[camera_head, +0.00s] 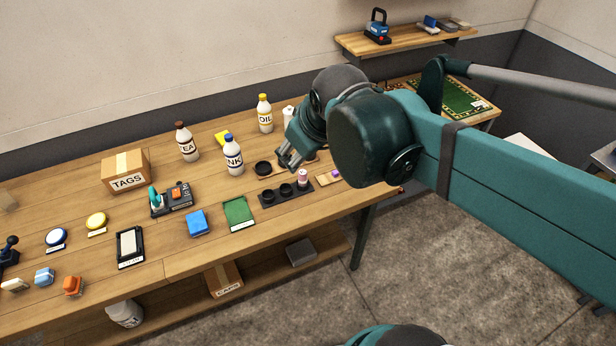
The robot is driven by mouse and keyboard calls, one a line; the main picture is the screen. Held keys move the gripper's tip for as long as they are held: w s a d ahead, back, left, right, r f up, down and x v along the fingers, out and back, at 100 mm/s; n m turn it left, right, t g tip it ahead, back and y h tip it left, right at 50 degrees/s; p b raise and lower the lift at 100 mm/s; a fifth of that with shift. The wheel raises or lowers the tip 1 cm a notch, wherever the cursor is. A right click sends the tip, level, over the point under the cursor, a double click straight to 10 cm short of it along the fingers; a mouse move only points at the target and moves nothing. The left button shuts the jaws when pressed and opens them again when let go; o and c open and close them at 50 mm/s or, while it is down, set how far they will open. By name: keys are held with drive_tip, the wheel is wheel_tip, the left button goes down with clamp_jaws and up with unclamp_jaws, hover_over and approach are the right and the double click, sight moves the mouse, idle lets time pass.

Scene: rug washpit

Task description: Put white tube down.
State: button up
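My gripper (289,160) points down and to the left over the back of the workbench. Its dark fingertips look apart, and I see nothing between them. A small pale tube with a pinkish-purple band (303,178) stands upright at the right end of a black rack (276,201), just below and right of the fingertips; its foot is hidden in the rack. The rack's other round places look empty. A white-topped item (288,113) stands behind my gripper, mostly hidden by it. I cannot tell which of these the white tube is.
An ink bottle (233,155), a tea bottle (186,142) and an oil bottle (264,114) stand to the left. A black round dish (263,168) lies near the rack. A green pad (239,213) and a blue block (197,222) lie in front. Bare wood lies between them.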

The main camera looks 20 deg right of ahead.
drive_tip(key=s+a+f+m, duration=0.1)
drive_tip(key=s+f+m, duration=0.2)
drive_tip(key=s, duration=0.4)
drive_tip(key=shift+a+m+t, duration=0.2)
drive_tip(key=shift+m+t, duration=0.1)
drive_tip(key=shift+m, duration=0.1)
